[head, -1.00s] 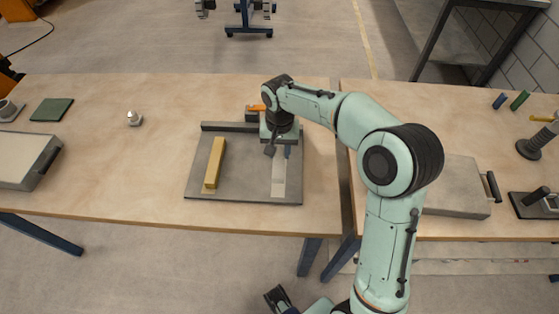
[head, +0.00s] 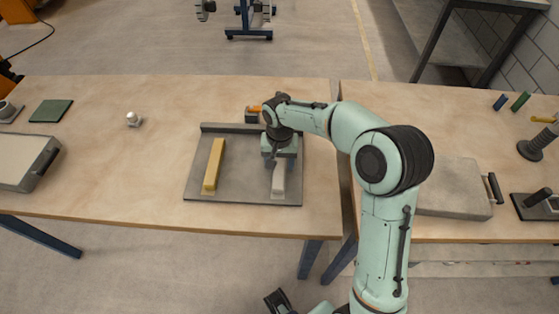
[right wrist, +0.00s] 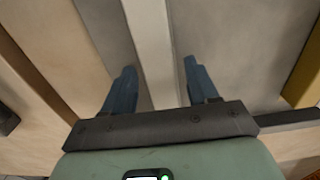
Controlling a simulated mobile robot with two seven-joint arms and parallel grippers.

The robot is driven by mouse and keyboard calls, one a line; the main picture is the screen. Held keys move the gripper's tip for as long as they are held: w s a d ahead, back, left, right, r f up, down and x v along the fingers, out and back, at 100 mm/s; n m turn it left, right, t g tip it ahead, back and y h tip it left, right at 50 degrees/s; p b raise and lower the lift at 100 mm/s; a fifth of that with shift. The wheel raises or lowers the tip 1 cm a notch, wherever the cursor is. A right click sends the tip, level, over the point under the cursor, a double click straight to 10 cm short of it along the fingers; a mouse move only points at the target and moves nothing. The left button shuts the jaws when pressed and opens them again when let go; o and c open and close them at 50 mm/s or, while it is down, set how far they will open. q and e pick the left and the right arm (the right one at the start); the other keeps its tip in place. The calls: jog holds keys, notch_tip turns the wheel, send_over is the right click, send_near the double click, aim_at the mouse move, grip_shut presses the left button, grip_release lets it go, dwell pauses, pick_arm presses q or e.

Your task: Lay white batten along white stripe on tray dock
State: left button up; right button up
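The white batten (head: 279,180) lies on the grey tray dock (head: 240,190), right of its middle, largely under my right gripper (head: 279,163). In the right wrist view the batten (right wrist: 155,50) runs lengthwise between the two blue fingers of my right gripper (right wrist: 160,88). The fingers are apart, with a gap on each side of the batten. The batten covers most of the white stripe, and I cannot tell how exactly they line up.
A yellow batten (head: 214,165) lies on the left of the tray dock. A grey case (head: 450,190) is on the right table.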

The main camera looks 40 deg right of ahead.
aim_at(280, 164)
notch_tip(280, 164, up, 12)
jog(key=p, duration=0.2)
jog(key=shift+r, duration=0.2)
dwell(0.7)
